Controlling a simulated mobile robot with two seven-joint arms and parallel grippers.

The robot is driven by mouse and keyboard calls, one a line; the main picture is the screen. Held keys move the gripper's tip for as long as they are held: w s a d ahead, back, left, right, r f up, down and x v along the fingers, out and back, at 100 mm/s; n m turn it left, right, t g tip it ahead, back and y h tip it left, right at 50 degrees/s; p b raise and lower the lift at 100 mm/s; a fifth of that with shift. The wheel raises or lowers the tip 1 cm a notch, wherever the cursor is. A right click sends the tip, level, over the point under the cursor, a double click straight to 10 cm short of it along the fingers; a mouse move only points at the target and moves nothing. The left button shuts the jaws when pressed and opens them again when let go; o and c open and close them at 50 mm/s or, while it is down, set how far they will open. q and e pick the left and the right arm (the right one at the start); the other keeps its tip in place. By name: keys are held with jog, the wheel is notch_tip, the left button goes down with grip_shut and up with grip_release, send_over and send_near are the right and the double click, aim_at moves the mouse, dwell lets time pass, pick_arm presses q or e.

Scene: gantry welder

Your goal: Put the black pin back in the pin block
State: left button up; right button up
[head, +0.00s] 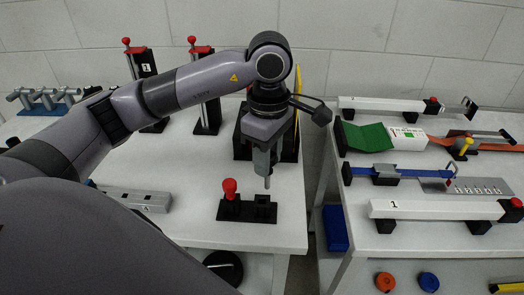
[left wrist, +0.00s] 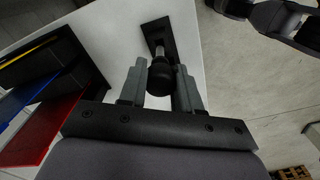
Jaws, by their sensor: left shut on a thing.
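The pin block (head: 247,212) is a low black base near the front edge of the left table. A red-knobbed pin (head: 229,188) stands at its left end. My left gripper (head: 265,160) is above the block's right end, pointing down, and shut on the black pin. The pin's grey shaft (head: 267,183) points down, its tip just above the block's right end. In the left wrist view the pin's round black head (left wrist: 160,77) is between the fingers, with a black piece (left wrist: 158,32) beyond it. The knob is hidden in the head view. My right gripper is out of view.
Red-topped black stands (head: 206,100) rise behind my left arm. A grey block (head: 139,200) lies left of the pin block. A gap separates this table from the right table (head: 420,240), which holds clamps and rails.

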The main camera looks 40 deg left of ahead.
pick_arm(q)
jog(key=n, duration=0.3)
jog(key=a+r+n, duration=0.1)
jog(key=n, duration=0.1)
jog(key=shift+s, duration=0.1)
jog(key=shift+n+b, duration=0.3)
jog(key=shift+n, duration=0.1)
jog(key=shift+a+f+b, duration=0.1)
jog(key=shift+f+b, duration=1.45)
jog(key=shift+f, duration=0.95)
jog(key=shift+f, duration=0.1)
jog(key=shift+f+b, duration=2.2)
jog(key=shift+f, duration=0.2)
jog(key=o, duration=1.1)
jog(key=shift+r, duration=0.15)
